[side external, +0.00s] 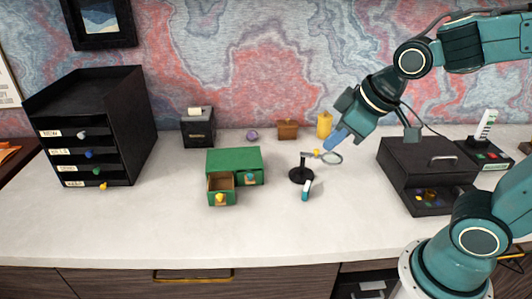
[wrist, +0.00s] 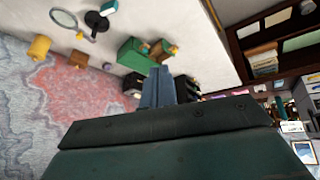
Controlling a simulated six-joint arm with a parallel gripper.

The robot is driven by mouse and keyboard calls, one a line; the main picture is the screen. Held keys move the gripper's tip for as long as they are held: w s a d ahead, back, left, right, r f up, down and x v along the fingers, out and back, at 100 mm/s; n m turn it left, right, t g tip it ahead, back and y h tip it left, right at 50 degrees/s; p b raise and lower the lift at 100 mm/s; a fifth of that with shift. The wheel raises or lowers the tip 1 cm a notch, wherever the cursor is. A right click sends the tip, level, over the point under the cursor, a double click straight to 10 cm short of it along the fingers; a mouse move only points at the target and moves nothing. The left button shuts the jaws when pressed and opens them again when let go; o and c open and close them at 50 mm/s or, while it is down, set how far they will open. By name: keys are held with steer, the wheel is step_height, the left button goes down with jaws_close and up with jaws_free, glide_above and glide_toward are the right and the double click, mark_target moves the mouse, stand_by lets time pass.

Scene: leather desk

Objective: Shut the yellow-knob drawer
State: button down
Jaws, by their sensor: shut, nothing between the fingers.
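A small green two-drawer box (side external: 233,159) stands on the white desk top in the side view. Its left drawer (side external: 221,184) is pulled out, looks empty, and has a yellow knob (side external: 219,197). Its right drawer has a blue-green knob (side external: 249,178) and looks shut. The green box also shows in the wrist view (wrist: 134,56), beyond my fingers. My gripper (side external: 331,146) is shut and empty, in the air right of the green box, by the magnifier. Its shut fingers show in the wrist view (wrist: 157,75).
A magnifier on a black stand (side external: 301,175) and a small blue-white item (side external: 306,189) stand right of the green box. A black organizer (side external: 95,122), whose bottom drawer also has a yellow knob, stands left. A dark open-fronted box (side external: 428,157) stands right. The desk's front is clear.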

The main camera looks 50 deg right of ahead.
steer(key=w+a+f+n, duration=0.4)
steer(key=w+f, duration=0.3)
steer(key=f, duration=0.1)
steer(key=w+a+f+n+t+y, duration=0.1)
steer(key=w+a+f+n, duration=0.3)
steer(key=w+f, duration=0.4)
steer(key=shift+a+f, duration=0.6)
glide_toward(219, 205)
steer(key=f, duration=0.1)
steer(key=a+f, duration=0.2)
steer(key=f, duration=0.1)
steer(key=shift+s+a, duration=0.15)
steer(key=shift+s, duration=0.1)
steer(key=shift+w+d, duration=0.25)
steer(key=shift+w, duration=0.25)
steer(key=shift+w+d, duration=0.3)
steer(key=shift+w, duration=0.2)
steer(key=shift+w+d, duration=0.35)
steer(key=shift+w, duration=0.4)
